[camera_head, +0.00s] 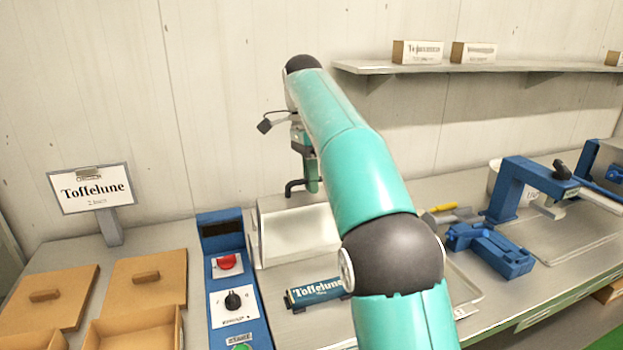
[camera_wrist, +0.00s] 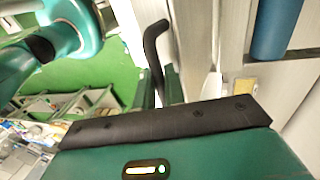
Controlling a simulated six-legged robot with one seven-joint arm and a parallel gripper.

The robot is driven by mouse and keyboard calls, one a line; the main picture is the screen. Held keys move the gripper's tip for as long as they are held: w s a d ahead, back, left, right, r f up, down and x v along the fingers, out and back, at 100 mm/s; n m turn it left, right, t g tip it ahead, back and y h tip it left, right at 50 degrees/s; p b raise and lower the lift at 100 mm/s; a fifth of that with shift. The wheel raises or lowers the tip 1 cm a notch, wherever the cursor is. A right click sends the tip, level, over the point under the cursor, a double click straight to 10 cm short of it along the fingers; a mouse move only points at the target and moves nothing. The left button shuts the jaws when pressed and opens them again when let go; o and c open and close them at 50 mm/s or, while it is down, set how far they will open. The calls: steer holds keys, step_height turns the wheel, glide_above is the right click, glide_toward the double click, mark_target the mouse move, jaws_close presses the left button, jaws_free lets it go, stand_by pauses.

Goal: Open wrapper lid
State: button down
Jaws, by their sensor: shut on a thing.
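The wrapper is a pale, box-shaped machine (camera_head: 298,236) with a white sloping front, standing at the middle of the counter against the blue control panel (camera_head: 232,285). A black bent handle (camera_head: 293,188) rises at its top; it also shows in the wrist view (camera_wrist: 156,45). My gripper (camera_head: 309,178) is at this handle, above the wrapper. In the wrist view its green fingers (camera_wrist: 160,88) are shut on the handle, one on each side. My arm hides the wrapper's right part, and I cannot tell how far the lid is raised.
A dark "Toffelune" bar (camera_head: 315,292) lies before the wrapper. Wooden boxes with lids (camera_head: 145,280) and a sign (camera_head: 92,190) stand left. Blue devices (camera_head: 490,248), (camera_head: 530,185) and a tray (camera_head: 462,290) are on the right. A shelf (camera_head: 490,67) juts from the wall.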

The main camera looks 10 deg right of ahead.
steer(key=c, duration=1.5)
jaws_free()
steer(key=shift+f, duration=0.1)
